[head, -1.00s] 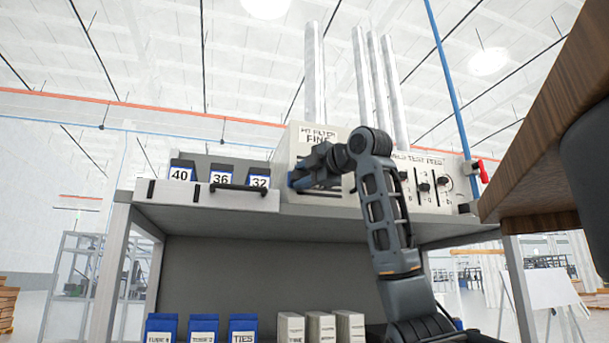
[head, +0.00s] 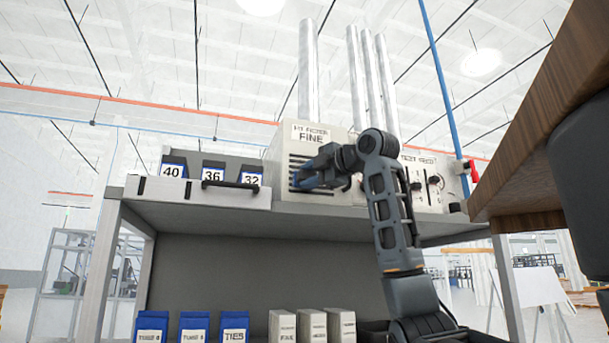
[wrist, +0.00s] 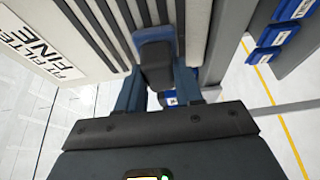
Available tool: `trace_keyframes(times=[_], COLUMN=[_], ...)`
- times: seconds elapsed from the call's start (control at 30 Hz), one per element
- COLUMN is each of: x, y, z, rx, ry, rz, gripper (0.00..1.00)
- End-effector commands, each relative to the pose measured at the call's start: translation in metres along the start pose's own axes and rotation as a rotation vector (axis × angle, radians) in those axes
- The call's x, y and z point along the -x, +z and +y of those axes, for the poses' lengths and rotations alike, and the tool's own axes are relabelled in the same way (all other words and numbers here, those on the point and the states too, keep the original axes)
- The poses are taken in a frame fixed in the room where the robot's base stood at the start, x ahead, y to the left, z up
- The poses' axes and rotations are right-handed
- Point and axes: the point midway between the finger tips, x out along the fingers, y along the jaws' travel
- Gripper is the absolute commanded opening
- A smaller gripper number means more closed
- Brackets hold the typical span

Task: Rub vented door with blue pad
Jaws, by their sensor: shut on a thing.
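The vented door is the slatted cream front of the box labelled FINE (head: 284,150), on the bench top. In the wrist view its dark slats (wrist: 100,25) fill the upper left. My gripper (head: 305,180) is in front of the slats. In the wrist view my gripper (wrist: 158,88) is shut on the dark handle of the blue pad (wrist: 154,34). The pad lies up at the slats near the panel's edge; I cannot tell if it touches. In the head view my gripper and arm hide most of the pad.
A cream drawer with a black handle (head: 235,184) stands left of the box, below blue bins marked 40, 36 and 32 (head: 212,174). A panel with knobs (head: 425,185) is at the right. A wooden tabletop edge (head: 545,120) juts in at the upper right.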

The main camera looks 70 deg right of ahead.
Motion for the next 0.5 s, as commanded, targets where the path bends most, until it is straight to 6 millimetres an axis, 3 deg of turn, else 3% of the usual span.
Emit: trace_keyframes(times=[0.5], x=[0.010], y=[0.033], z=[0.000], rx=[-0.002], ry=[0.000], rz=[-0.001], gripper=[0.02])
